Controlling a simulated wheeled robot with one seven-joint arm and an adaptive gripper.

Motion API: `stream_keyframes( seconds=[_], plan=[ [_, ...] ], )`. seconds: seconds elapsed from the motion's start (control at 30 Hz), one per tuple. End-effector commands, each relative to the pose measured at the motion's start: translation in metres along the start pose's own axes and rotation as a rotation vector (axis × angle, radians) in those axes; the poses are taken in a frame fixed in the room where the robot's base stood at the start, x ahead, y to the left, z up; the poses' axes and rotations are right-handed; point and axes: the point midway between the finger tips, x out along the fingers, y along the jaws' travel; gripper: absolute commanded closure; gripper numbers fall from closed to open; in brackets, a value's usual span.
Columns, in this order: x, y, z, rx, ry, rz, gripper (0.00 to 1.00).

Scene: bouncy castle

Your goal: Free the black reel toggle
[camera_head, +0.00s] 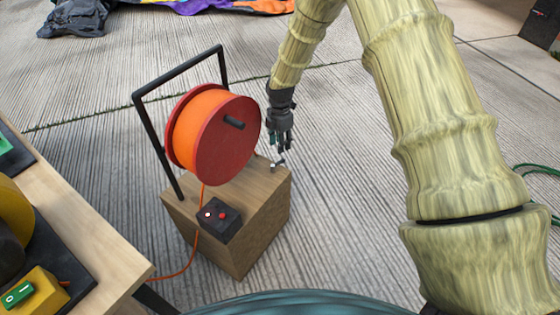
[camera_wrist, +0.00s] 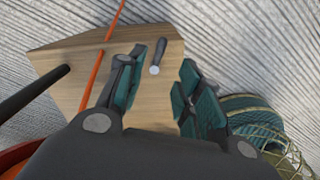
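The black reel toggle (camera_head: 278,162) is a small dark lever on a pale metal pivot, on the top of the wooden block near its far right corner. In the wrist view the toggle (camera_wrist: 160,49) lies between and slightly beyond my fingertips, with the pale round pivot at its lower end. My gripper (camera_head: 282,147) points down just above the toggle. In the wrist view my gripper (camera_wrist: 163,60) has its two teal-padded fingers spread apart with nothing held. I see no contact with the toggle. The red and orange reel (camera_head: 214,135) stands beside it on the block.
A black tube frame (camera_head: 165,150) rises around the reel. A dark switch box (camera_head: 219,220) with a red button sits at the block's front. An orange cord (camera_head: 190,262) runs down to the left. A wooden table (camera_head: 75,225) is at left. Paved ground right of the block is clear.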

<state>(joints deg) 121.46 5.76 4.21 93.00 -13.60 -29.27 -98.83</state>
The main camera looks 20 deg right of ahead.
Motion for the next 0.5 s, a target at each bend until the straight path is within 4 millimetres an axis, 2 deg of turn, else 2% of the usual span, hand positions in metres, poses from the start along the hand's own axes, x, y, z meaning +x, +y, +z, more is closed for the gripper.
stream_keyframes(
  seconds=[0.03,0.3,0.5],
  plan=[
    [0.01,-0.001,0.0,0.0,0.0,-0.002,0.65],
    [0.055,0.0,-0.001,0.001,0.0,-0.001,0.65],
    [0.079,0.0,0.0,0.001,0.0,0.0,0.65]
  ],
)
